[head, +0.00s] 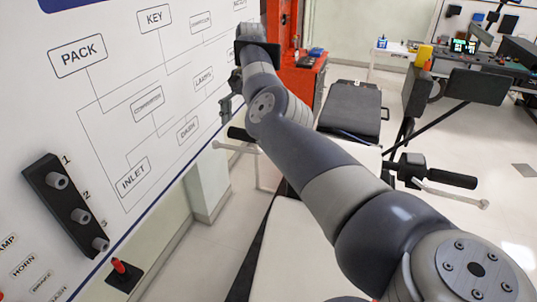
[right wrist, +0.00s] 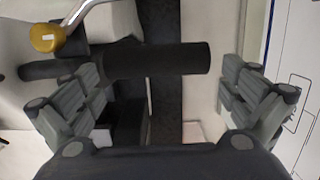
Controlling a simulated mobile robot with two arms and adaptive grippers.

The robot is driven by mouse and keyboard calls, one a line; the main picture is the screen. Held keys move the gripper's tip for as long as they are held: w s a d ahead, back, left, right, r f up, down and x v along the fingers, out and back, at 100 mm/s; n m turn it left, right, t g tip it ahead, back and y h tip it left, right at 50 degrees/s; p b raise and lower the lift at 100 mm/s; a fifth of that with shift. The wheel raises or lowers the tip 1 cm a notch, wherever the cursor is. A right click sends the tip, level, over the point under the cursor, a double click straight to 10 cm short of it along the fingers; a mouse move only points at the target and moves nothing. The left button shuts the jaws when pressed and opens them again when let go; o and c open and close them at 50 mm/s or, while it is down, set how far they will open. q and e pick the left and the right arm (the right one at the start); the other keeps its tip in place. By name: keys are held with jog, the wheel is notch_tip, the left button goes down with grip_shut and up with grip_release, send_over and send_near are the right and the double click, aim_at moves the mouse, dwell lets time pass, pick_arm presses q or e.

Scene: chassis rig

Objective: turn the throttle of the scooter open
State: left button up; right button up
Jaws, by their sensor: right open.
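The scooter's handlebar crosses the middle of the head view. The black grip at its left end (head: 240,133) lies close to the wall panel, with a pale lever (head: 236,148) beside it. The black grip at its right end (head: 452,178) is in plain sight. My right gripper (head: 229,105) is just above the left-end grip, by the panel. In the right wrist view my right gripper (right wrist: 160,90) is open and empty. A black grip (right wrist: 170,60) lies across the view ahead of its fingers, apart from the right finger. My left gripper is not in view.
The white wall panel (head: 150,75) with printed labels stands close to the left of my right gripper. A black block with knobs (head: 65,205) is on it. The scooter's seat (head: 352,108) and a red cabinet (head: 303,82) are behind. Open floor lies to the right.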

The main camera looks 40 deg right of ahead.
jog(key=shift+s+a+t+h, duration=0.1)
jog(key=shift+a+t+h, duration=0.2)
jog(key=shift+h, duration=0.2)
